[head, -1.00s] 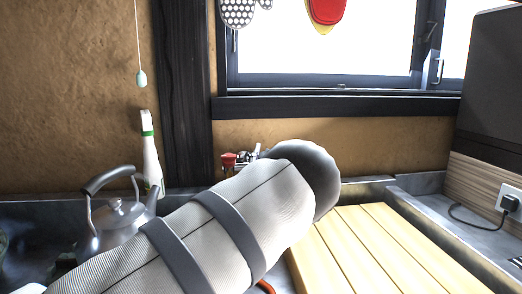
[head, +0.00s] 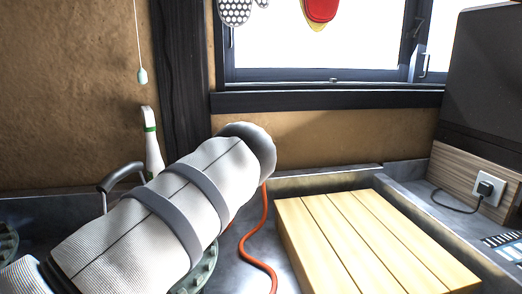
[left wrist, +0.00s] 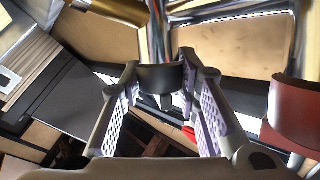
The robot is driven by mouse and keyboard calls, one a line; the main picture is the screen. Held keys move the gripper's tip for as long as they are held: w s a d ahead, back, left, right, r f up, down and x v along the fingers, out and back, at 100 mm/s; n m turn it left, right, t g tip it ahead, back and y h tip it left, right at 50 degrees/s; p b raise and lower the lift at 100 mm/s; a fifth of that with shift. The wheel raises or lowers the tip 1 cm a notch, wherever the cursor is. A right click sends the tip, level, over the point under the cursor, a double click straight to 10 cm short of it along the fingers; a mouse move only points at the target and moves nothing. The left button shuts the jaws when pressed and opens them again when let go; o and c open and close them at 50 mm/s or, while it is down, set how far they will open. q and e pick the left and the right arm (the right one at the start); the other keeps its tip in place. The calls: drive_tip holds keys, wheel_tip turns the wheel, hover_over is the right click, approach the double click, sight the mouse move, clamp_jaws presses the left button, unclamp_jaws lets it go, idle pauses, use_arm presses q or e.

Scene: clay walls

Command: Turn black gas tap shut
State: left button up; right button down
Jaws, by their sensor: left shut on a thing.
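The black gas tap (left wrist: 160,78) is a round dark knob with a small stub, on a chrome pipe, in the left wrist view. My left gripper (left wrist: 161,92) has one finger on each side of the knob and is shut on it. A dark red tap knob (left wrist: 298,112) stands apart at the right of that view. In the head view my left arm comes in from the left and hides the gripper and the taps. My right gripper is not in view.
A kettle's dark handle (head: 120,175) and a white bottle with a green band (head: 152,145) stand behind my arm. An orange hose (head: 245,240) lies on the counter. A slatted wooden board (head: 365,235) is at the right, below a window.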

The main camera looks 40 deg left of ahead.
use_arm(q)
drive_tip(key=shift+r, duration=0.3)
drive_tip(key=o, duration=1)
drive_tip(key=shift+o, duration=0.8)
drive_tip(key=shift+f, duration=0.15)
wheel_tip(320, 180, up, 10)
drive_tip(key=shift+r, duration=0.1)
